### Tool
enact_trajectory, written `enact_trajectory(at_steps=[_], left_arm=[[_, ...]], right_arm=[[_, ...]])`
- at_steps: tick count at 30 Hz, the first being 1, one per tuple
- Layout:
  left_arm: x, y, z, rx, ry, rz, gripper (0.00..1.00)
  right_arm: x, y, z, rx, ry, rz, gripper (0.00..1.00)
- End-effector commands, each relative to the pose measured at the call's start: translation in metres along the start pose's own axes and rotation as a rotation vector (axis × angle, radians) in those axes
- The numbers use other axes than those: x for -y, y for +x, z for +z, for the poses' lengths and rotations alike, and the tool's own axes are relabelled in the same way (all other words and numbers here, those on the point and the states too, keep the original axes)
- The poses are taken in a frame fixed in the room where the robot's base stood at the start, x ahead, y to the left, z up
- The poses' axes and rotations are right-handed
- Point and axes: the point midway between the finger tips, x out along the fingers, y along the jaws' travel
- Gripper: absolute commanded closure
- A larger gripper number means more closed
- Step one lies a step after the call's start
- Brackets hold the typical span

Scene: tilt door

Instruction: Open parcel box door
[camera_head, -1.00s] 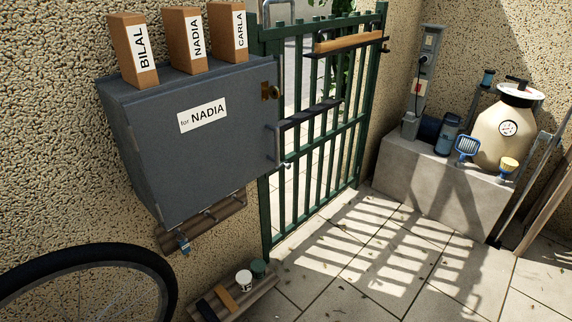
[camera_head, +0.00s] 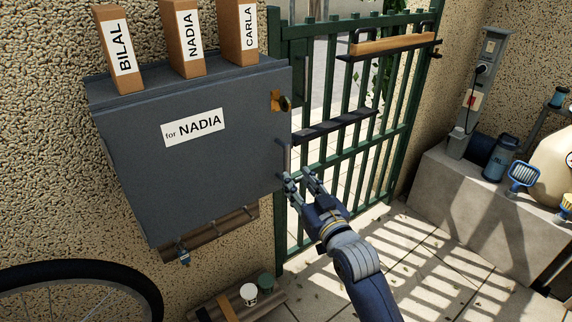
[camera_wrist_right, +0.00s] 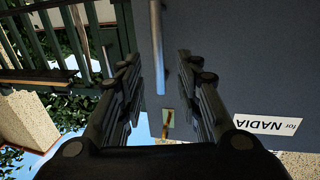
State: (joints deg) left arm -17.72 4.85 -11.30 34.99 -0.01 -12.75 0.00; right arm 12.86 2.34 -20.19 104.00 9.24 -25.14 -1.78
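The grey parcel box (camera_head: 190,160) hangs on the wall with its door shut and a label "for NADIA" (camera_head: 194,127). A brass latch with a dark round knob (camera_head: 280,101) sits at the door's upper right; the brass part (camera_wrist_right: 167,122) shows in the right wrist view. The upright bar handle (camera_head: 282,158) is lower on the right edge. My right gripper (camera_head: 297,177) is open and empty at the handle's lower end. In the right wrist view the handle (camera_wrist_right: 157,50) runs between the spread fingers, apart from both. My left gripper is out of view.
Three labelled parcels, including the middle one (camera_head: 184,38), stand on the box. A green barred gate (camera_head: 340,130) with a dark rail is close on the right. Below are a hook rack (camera_head: 215,232), a bicycle wheel (camera_head: 80,268) and a low shelf with cups. Paved floor is open at right.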

Motion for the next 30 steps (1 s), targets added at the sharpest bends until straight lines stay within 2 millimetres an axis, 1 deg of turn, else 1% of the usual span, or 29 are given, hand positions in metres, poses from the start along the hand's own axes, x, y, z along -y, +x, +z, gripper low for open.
enact_trajectory(at_steps=[1, 3, 9, 12, 15, 21, 29, 30], left_arm=[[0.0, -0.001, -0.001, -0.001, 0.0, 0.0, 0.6], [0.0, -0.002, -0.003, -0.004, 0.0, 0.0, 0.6], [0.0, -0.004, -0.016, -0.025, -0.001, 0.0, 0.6], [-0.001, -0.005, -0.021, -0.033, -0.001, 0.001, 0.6], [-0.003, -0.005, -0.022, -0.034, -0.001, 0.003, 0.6], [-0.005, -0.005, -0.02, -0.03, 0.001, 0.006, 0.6], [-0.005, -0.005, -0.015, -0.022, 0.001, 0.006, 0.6], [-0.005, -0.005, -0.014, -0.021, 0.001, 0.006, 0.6]], right_arm=[[0.0, 0.01, -0.002, -0.001, 0.0, 0.0, 0.68], [0.0, 0.022, -0.002, -0.001, 0.0, 0.0, 0.68], [0.0, 0.054, -0.001, -0.001, 0.0, -0.001, 0.68], [0.0, 0.066, -0.001, -0.001, 0.0, 0.0, 0.68], [0.0, 0.074, 0.0, 0.0, 0.0, 0.0, 0.68], [0.0, 0.082, 0.0, 0.0, 0.0, 0.0, 0.68], [0.0, 0.083, 0.0, 0.0, 0.0, 0.0, 0.68], [0.0, 0.083, 0.0, 0.0, 0.0, 0.0, 0.74]])
